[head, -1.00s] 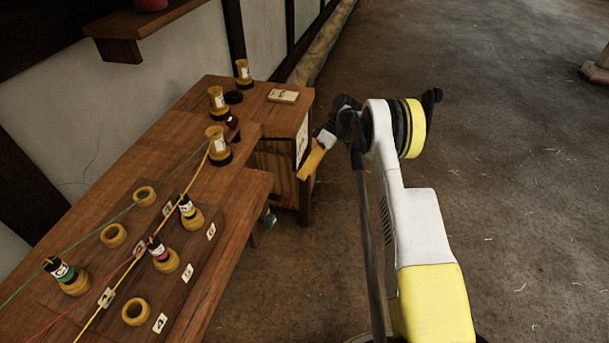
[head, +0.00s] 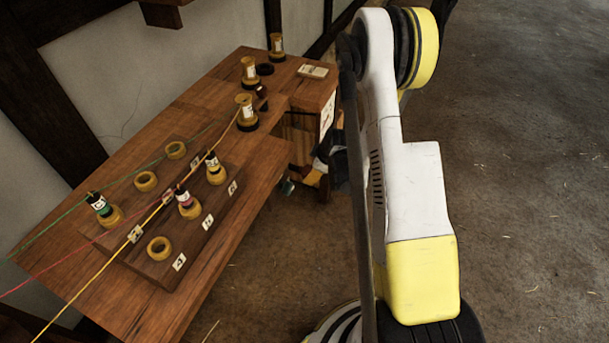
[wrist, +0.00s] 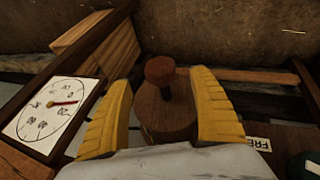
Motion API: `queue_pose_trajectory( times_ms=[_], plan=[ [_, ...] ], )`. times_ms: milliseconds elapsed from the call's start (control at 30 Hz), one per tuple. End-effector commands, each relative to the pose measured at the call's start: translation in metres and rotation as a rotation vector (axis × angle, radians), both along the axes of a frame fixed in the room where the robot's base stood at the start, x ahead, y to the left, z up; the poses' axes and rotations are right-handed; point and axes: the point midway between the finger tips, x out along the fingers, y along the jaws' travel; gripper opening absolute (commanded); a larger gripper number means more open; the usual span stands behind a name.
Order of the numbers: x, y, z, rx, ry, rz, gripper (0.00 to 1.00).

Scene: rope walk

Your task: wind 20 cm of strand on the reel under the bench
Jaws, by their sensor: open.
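In the wrist view, a round brown wooden disc (wrist: 178,112) with an upright knob (wrist: 160,72) lies between my fingers; it looks like the reel and its crank. My gripper (wrist: 164,105) is open, one yellow finger on each side of the disc and knob. I cannot tell whether either finger touches. A white dial (wrist: 50,112) with a red pointer is left of the gripper. In the head view, a small part of my gripper (head: 315,178) shows low by the bench's end, mostly hidden by my arm. I cannot make out strand on the disc.
The wooden bench (head: 225,225) stands along the wall, with bobbins, rings and green, red and yellow strands on top. A card reading "FRE", partly hidden (wrist: 258,146), is right of the gripper in the wrist view. Open floor (head: 530,200) lies to the right.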

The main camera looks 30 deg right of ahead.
Motion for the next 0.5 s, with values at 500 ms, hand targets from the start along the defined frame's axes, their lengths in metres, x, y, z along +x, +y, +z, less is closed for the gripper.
queue_pose_trajectory(
  times_ms=[500],
  plan=[
    [0.035, 0.000, -0.063, 0.002, 0.001, 0.000, 0.72]
  ],
)
